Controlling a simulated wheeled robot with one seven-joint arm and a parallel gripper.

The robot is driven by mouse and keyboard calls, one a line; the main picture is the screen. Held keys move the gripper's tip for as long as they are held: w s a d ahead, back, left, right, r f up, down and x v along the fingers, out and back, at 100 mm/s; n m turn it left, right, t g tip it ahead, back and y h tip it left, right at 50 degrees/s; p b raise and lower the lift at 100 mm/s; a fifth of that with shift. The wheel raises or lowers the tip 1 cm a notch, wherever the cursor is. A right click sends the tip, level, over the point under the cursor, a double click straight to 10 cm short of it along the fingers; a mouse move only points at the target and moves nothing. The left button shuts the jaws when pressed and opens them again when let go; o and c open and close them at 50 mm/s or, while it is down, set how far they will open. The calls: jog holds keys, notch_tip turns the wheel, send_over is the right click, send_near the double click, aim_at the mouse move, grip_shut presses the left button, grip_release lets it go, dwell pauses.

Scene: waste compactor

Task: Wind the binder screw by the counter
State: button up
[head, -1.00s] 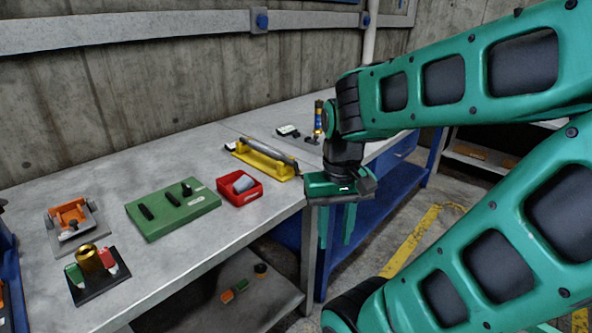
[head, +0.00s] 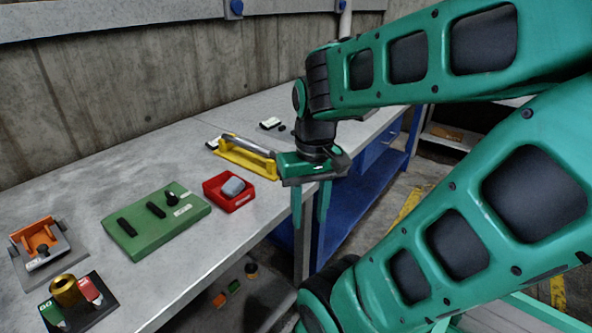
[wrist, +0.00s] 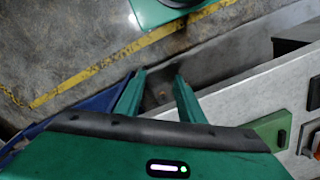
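I cannot tell for sure which part is the binder screw. A green board (head: 140,242) on the bench carries two black bars and a round black knob (head: 171,198) near its right end. An orange clamp-like fixture (head: 37,238) on a grey plate has a small dark knob at its front. I cannot make out a separate counter device. My gripper (head: 308,225) is open and empty, fingers pointing down, just off the bench's front edge and right of these things. In the wrist view my gripper (wrist: 158,78) shows a clear gap between its fingers.
The grey workbench (head: 225,225) runs along a concrete wall. A red tray (head: 213,197) with a grey piece and a yellow holder (head: 243,162) stand near my gripper. A gold cylinder (head: 64,290) stands front left. A lower shelf is below; the floor is open right.

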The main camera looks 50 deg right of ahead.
jog(key=w+d+r+n+t, duration=0.2)
jog(key=w+d+n+t, duration=0.3)
jog(key=w+d, duration=1.25)
jog(key=shift+n+g+h, duration=0.3)
jog(key=shift+n+h, duration=0.1)
jog(key=shift+n, duration=0.2)
jog(key=x, duration=0.3)
jog(key=s+d+x, duration=0.1)
jog(key=x, duration=0.5)
jog(key=shift+d+f, duration=0.4)
jog(key=shift+f, duration=0.05)
jog(key=shift+s, duration=0.1)
grip_shut()
